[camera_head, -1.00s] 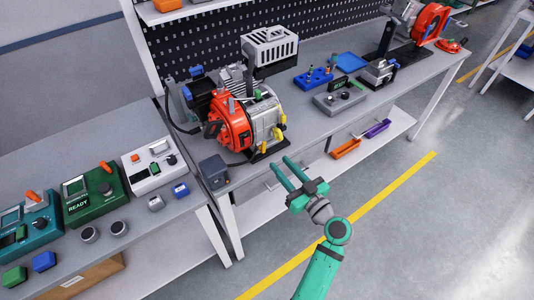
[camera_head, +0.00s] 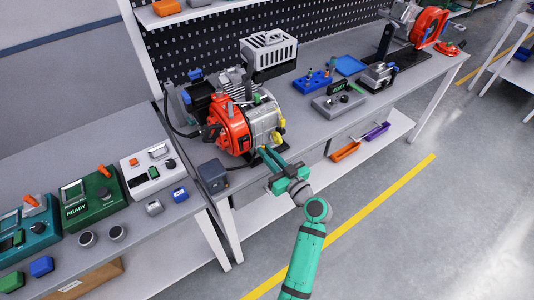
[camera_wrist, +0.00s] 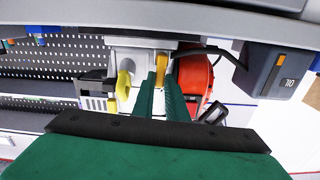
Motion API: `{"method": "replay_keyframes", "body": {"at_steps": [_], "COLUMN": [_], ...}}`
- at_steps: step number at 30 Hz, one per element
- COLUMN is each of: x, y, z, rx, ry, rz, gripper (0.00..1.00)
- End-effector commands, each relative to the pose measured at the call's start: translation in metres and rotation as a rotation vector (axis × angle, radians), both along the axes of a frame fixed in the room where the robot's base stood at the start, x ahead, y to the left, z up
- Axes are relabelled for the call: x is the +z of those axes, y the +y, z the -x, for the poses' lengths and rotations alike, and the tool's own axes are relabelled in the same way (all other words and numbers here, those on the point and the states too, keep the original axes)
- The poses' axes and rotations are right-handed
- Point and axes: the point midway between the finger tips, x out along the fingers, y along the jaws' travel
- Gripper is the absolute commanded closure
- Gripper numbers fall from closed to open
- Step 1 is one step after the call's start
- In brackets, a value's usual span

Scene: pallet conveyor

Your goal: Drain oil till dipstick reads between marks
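The red and silver engine-like machine (camera_head: 236,130) stands on the grey bench, with yellow parts (camera_head: 277,136) low on its right side. In the wrist view, a yellow tab (camera_wrist: 161,66) lies just beyond and between my fingertips, and a larger yellow loop (camera_wrist: 124,85) is to its left. I cannot tell which is the dipstick, and no marks are readable. My gripper (camera_head: 274,155) is at the machine's front lower side, its fingers parted by a narrow gap (camera_wrist: 161,82). I cannot tell whether they touch the tab. A dark grey box (camera_head: 213,172) labelled OIL is cabled to the machine.
The bench's front edge runs close beneath my gripper. A grey control block (camera_head: 338,103) and a blue holder (camera_head: 312,82) stand to the right. Orange (camera_head: 345,151) and purple (camera_head: 376,132) handled items lie on the lower shelf. Instruments (camera_head: 152,171) fill the left bench. The floor at right is clear.

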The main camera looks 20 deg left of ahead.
Motion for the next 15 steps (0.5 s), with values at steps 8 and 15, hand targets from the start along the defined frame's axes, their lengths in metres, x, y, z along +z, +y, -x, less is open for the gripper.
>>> {"method": "replay_keyframes", "body": {"at_steps": [8,15], "x": [-0.0003,-0.0007], "y": [-0.0015,-0.0026], "z": [-0.0001,-0.0015], "rx": [-0.001,-0.001], "ry": [0.003,0.051], "rz": [-0.002,-0.039], "gripper": [1.00,1.00]}}
